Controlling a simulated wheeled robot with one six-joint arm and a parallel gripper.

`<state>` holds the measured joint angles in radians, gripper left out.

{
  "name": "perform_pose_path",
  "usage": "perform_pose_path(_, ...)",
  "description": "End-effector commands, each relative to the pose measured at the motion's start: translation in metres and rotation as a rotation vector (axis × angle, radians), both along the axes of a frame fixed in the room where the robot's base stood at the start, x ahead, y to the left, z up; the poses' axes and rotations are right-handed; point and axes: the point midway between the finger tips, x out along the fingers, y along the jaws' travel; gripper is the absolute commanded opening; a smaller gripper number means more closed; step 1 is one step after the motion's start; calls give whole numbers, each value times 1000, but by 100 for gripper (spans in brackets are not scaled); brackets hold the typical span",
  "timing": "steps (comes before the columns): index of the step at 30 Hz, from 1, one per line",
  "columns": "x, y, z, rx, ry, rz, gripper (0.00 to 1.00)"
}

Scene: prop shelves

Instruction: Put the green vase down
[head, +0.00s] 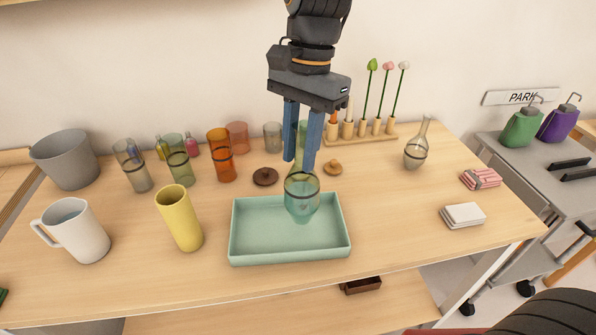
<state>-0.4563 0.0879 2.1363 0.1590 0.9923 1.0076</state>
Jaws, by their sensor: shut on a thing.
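My gripper (303,152) points down from above and is shut on the neck of a green glass vase (302,197). The vase is see-through, with a round body and a dark band around it. It is upright. Its body shows in front of the rear part of a mint-green tray (240,250) on the wooden table. I cannot tell whether its base touches the tray floor. The blue fingers hide part of the neck.
A yellow vase (180,218) and a white mug (75,232) stand left of the tray. Several tinted glasses, including an orange one (221,156), stand behind. A clear vase (415,150) and folded cloths (463,215) are at right. Bare table lies right of the tray.

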Motion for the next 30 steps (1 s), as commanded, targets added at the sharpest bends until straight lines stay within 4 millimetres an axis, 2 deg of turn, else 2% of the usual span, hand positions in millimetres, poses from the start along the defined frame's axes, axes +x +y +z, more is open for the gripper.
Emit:
perform_pose_path(12, -1, 1, -41, 0, 0, 3, 0)
perform_pose_path(25, -1, 2, -46, 1, 0, 5, 0)
perform_pose_path(26, -1, 2, -46, 1, 0, 5, 32)
perform_pose_path(28, -1, 2, -46, 1, 0, 5, 44)
perform_pose_path(30, -1, 2, -46, 1, 0, 5, 46)
